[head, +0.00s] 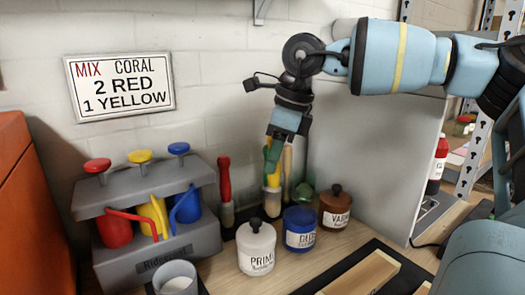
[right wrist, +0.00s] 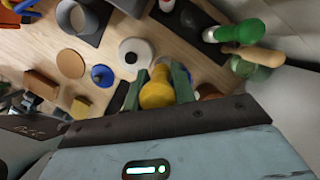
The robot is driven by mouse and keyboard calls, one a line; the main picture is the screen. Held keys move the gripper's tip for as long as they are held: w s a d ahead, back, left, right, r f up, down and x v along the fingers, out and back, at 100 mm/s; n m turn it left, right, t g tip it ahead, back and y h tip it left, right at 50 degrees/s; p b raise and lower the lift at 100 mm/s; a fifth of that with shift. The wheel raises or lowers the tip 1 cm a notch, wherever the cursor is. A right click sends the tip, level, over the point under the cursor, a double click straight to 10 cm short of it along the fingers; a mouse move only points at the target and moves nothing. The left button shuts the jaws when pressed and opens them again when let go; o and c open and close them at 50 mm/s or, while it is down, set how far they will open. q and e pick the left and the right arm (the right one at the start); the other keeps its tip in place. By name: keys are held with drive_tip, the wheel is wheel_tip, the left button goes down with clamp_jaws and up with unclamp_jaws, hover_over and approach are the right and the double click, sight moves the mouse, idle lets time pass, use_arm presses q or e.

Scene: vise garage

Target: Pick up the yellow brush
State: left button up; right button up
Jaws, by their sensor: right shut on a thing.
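The yellow brush (head: 274,180) stands upright near the back wall, handle up and pale lower end down. My right gripper (head: 273,158) comes down from above and is shut on the top of its handle. In the right wrist view, the yellow handle (right wrist: 157,92) sits between the two green fingers of the right gripper (right wrist: 157,84). The fingers partly hide the handle in the head view. I cannot tell whether the brush's lower end touches its support. My left gripper is not in view.
A red brush (head: 225,180) stands left of the yellow one. A wooden handle (head: 287,168) is close on the right. White (head: 256,262), blue (head: 299,222) and brown (head: 335,205) jars stand in front. A grey dispenser rack (head: 170,243) is at left, a grey panel (head: 375,160) at right.

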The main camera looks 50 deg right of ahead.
drive_tip(key=s+a, duration=0.3)
drive_tip(key=s, duration=0.6)
drive_tip(key=shift+b, duration=0.45)
drive_tip(key=shift+s, duration=0.1)
drive_tip(key=shift+d, duration=0.1)
idle(0.4)
drive_tip(key=w+d+r+m+g+h+p, duration=0.1)
drive_tip(key=w+d+r+m+g+p, duration=0.2)
drive_tip(key=w+d+m+p, duration=0.3)
drive_tip(key=w+d+r+m, duration=0.1)
drive_tip(key=w+d+m, duration=0.1)
drive_tip(key=w+m, duration=0.1)
drive_tip(key=shift+d+r+g, duration=0.2)
drive_tip(key=shift+r+g, duration=0.1)
drive_tip(key=shift+r, duration=0.05)
drive_tip(key=shift+f, duration=0.15)
idle(0.3)
